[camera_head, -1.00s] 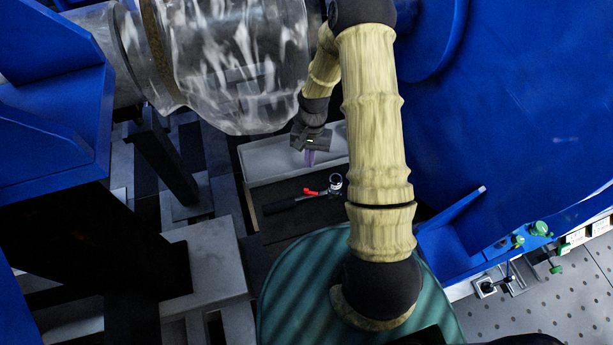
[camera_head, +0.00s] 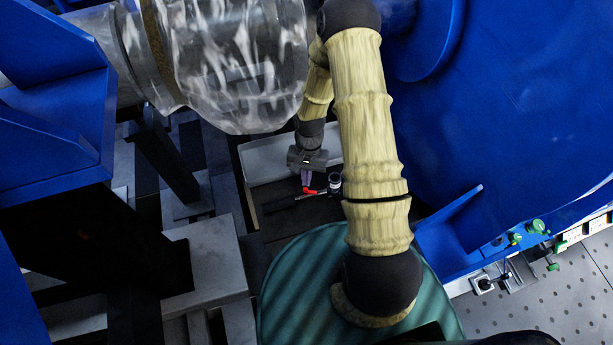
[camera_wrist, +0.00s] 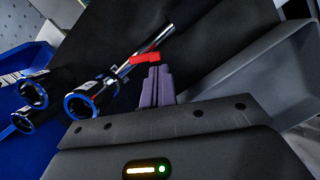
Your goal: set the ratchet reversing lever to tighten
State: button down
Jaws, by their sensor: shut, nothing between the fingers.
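The ratchet lies in the dark tray bottom, its black handle (camera_head: 279,205) pointing left in the head view. Its red reversing lever (camera_head: 309,191) sits beside the round head (camera_head: 335,182). My gripper (camera_head: 306,181) hangs just above the lever, partly covering the ratchet. In the wrist view my gripper's purple fingers (camera_wrist: 157,84) are shut with nothing between them. Their tips are right at the red lever (camera_wrist: 146,59), though I cannot tell whether they touch it. The chrome ratchet shaft (camera_wrist: 155,39) runs up and right, and a blue-ringed socket end (camera_wrist: 84,104) shows to the left.
More blue-ringed sockets (camera_wrist: 30,94) stand at the left in the wrist view. A light grey tray wall (camera_head: 262,162) rises behind the ratchet. A clear cylinder (camera_head: 235,65) hangs at upper left, and a large blue housing (camera_head: 510,120) fills the right.

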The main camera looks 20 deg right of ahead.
jog(key=shift+s+a+n, duration=0.2)
jog(key=shift+a+n, duration=0.2)
jog(key=shift+n, duration=0.7)
jog(key=shift+s+a+n+h, duration=0.1)
jog(key=shift+a+n+h, duration=0.05)
jog(key=shift+n+h, duration=0.3)
jog(key=n, duration=0.1)
jog(key=s+n, duration=0.1)
jog(key=n, duration=0.1)
jog(key=shift+a+n+g+h, duration=0.25)
jog(key=shift+a+g+h, duration=0.05)
jog(key=shift+a+h, duration=0.1)
jog(key=shift+s+a+n+h+b, duration=0.15)
jog(key=shift+s+n+h, duration=0.15)
jog(key=shift+n, duration=0.7)
jog(key=shift+s+a+n+h+b, duration=0.15)
jog(key=shift+s+n, duration=0.1)
jog(key=shift+n, duration=0.75)
jog(key=shift+s+n, duration=0.15)
jog(key=shift+n, duration=0.15)
jog(key=shift+d, duration=0.1)
jog(key=shift+w+d, duration=0.35)
jog(key=shift+d, duration=0.35)
